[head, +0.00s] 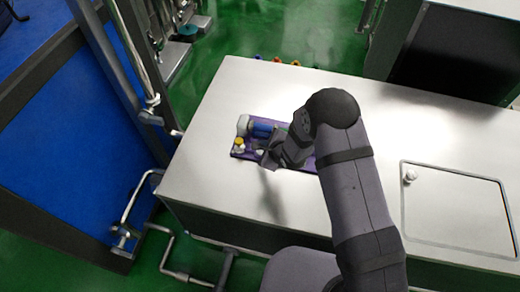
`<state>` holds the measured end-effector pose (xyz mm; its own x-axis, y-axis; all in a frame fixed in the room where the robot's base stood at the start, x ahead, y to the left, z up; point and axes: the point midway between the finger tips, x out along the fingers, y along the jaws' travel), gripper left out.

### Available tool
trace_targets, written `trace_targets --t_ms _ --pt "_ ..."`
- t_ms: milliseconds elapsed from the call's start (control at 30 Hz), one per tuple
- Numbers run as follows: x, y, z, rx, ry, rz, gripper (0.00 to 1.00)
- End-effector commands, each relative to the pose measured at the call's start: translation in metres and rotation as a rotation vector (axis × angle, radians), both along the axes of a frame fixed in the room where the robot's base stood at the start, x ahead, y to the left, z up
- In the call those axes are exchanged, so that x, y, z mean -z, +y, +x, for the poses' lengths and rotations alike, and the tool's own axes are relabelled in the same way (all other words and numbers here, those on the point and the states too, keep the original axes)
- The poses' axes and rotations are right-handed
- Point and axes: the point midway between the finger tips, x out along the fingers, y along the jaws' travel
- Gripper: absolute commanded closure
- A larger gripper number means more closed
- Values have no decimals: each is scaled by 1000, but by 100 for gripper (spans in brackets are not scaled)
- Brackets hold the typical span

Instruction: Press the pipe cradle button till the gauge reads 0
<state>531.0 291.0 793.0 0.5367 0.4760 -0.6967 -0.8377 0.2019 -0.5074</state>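The pipe cradle (247,155) is a purple base lying on the pale bench top. A blue cylinder (261,128) rests on it, with a white rounded part (243,124) at its left end. A small yellow-topped knob (239,143) stands at the cradle's left front corner; it looks like the button. My gripper (268,160) is over the cradle's front edge, a little right of the yellow knob and apart from it. My arm hides the cradle's right part. I cannot make out a gauge face or reading, nor whether the fingers are open.
The bench top (235,88) is broad and mostly clear. Several small coloured knobs (277,60) line its far edge. A square hatch (455,210) with a white knob is at the right. A blue panel (75,145) and metal pipes stand off the left edge.

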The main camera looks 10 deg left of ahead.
Motion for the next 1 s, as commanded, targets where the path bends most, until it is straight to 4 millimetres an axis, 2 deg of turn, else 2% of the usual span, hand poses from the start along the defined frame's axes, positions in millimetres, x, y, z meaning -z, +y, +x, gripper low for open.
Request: trace_targets --t_ms 33,100,400,1000 --pt "-9 0 0 0 0 0 100" --pt "-16 0 0 0 0 0 100" --pt "-38 0 0 0 0 0 100" --pt "-38 0 0 0 0 0 100"
